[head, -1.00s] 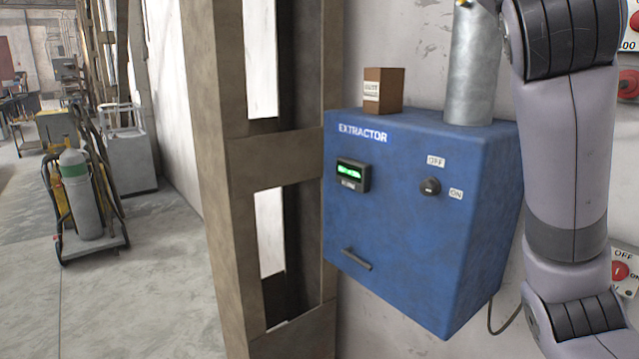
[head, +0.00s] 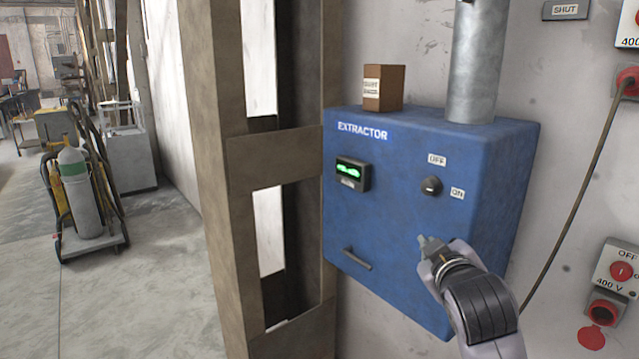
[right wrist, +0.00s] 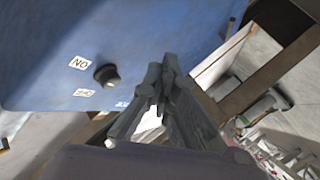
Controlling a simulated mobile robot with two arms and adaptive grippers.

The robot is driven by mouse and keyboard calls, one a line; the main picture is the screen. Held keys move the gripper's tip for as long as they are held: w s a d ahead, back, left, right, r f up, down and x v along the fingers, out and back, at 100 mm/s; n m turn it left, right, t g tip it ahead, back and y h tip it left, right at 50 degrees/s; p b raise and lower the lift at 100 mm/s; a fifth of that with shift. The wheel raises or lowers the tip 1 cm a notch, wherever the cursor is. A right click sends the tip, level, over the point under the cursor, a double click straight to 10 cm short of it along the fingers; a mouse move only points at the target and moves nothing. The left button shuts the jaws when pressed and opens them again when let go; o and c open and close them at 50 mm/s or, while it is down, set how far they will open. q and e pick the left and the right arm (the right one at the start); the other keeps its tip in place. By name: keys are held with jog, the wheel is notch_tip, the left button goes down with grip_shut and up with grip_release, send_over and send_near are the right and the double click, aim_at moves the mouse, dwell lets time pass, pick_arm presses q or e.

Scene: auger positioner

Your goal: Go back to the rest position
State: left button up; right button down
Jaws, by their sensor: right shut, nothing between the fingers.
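My right gripper (head: 426,244) is in front of the lower right part of the blue extractor box (head: 385,225), below its dark knob (head: 431,186). In the right wrist view its fingers (right wrist: 160,88) are together with nothing between them, and the knob (right wrist: 107,75) is to their left, apart from them. The knob sits between the OFF and ON labels on the box front. A green-lit display (head: 352,173) is left of the knob. I cannot tell whether the fingertips touch the box. My left gripper is not in view.
A small brown box (head: 383,88) and a metal duct (head: 476,70) stand on top of the extractor. A beige steel column (head: 215,180) is close on its left. Electrical sockets and a cable (head: 588,180) are on the wall at right. A gas-cylinder cart (head: 85,205) stands on the open floor at left.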

jog(key=s+f+m+g, duration=0.1)
jog(key=s+f+g, duration=0.5)
jog(key=f, duration=1.1)
jog(key=s+f+m+g+y, duration=0.1)
jog(key=s+f+g, duration=0.1)
jog(key=s+f, duration=0.6)
jog(key=s+f+m+g, duration=0.15)
jog(key=s+f, duration=0.35)
jog(key=s, duration=0.7)
jog(key=s+f+m+g+y, duration=0.1)
jog(key=s+f+g, duration=0.1)
jog(key=s+f, duration=0.65)
jog(key=s+f+g, duration=0.1)
jog(key=s+f, duration=0.1)
jog(key=f, duration=1.1)
jog(key=s+f+g, duration=0.1)
jog(key=s+f, duration=0.1)
jog(key=f, duration=1.1)
jog(key=s+d+f+b, duration=0.1)
jog(key=s+d+f, duration=0.2)
jog(key=s+f, duration=1.2)
jog(key=shift+s+f+g, duration=0.2)
jog(key=shift+s+g, duration=0.15)
jog(key=shift+s, duration=0.05)
